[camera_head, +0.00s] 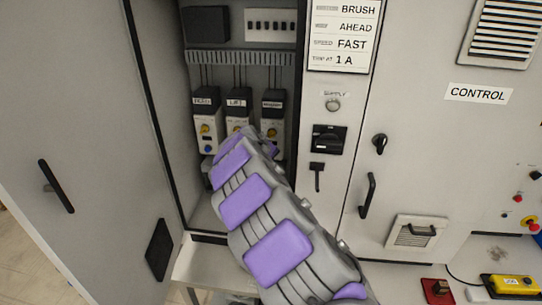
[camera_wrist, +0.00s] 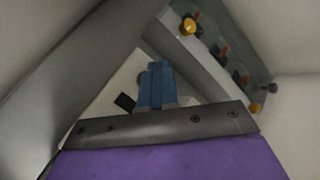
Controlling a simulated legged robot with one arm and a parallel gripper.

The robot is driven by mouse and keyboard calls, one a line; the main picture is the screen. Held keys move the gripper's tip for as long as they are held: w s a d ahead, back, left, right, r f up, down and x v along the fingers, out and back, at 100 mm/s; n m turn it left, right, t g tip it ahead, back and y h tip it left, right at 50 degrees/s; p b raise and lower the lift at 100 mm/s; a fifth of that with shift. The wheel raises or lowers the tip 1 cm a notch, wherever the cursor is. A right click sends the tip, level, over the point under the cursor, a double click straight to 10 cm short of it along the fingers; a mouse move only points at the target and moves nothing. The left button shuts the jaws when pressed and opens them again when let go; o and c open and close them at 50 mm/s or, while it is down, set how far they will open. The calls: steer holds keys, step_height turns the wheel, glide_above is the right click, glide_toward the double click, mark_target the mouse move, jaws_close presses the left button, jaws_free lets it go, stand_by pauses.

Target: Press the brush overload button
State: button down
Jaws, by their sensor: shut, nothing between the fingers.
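The head view shows an open cabinet with several white overload units under black labelled tops. The left unit (camera_head: 207,134) has a yellow dial and a small blue-black part; its label is too blurred to read surely. The middle unit (camera_head: 236,122) reads LIFT. The right unit (camera_head: 272,128) is partly covered by my purple and grey arm, and its label is unclear. My gripper is hidden behind my arm there. In the wrist view my blue gripper fingers (camera_wrist: 156,84) are shut and empty. A grey strip with a yellow knob (camera_wrist: 188,26) and orange-red parts lies up and right, apart from the fingers.
The open cabinet door (camera_head: 85,150) stands at the left. A settings sign (camera_head: 343,35) and a black switch (camera_head: 328,139) are right of the opening. The closed CONTROL door (camera_head: 450,150) is further right. The cabinet's side walls close in around my gripper.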

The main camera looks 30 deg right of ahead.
stand_by(0.3)
steer(key=s+a, duration=0.1)
steer(key=s, duration=0.1)
steer(key=s+a, duration=0.2)
steer(key=shift+r+p, duration=0.1)
steer(key=shift+p, duration=0.2)
steer(key=shift+d, duration=0.1)
stand_by(0.7)
